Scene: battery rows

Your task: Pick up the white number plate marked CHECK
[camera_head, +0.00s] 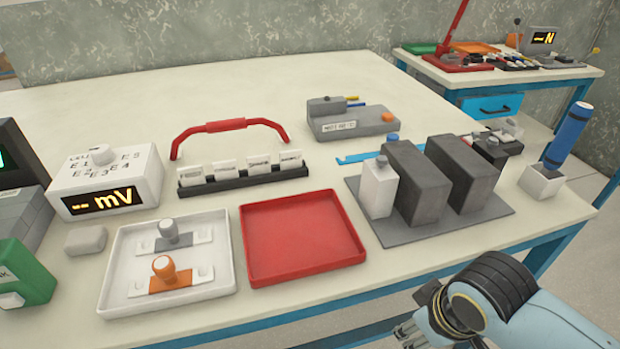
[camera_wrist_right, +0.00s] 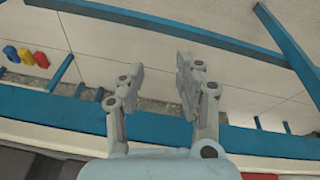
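Several white plates stand upright in a black rack (camera_head: 243,180) at the middle left of the table in the head view. One of these white plates (camera_head: 227,170) is near the middle of the row. Their markings are too small to read, so I cannot tell which one says CHECK. My right gripper (camera_head: 408,331) is low at the front edge of the table, far to the front right of the rack. In the right wrist view its two fingers (camera_wrist_right: 158,78) are apart with nothing between them. My left gripper is in neither view.
A red handle (camera_head: 226,125) arches behind the rack. A red tray (camera_head: 302,274) and a white tray (camera_head: 118,295) lie in front of it. Dark grey blocks (camera_head: 417,185) stand to the right on a grey mat (camera_head: 400,236). An mV meter (camera_head: 105,182) stands left.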

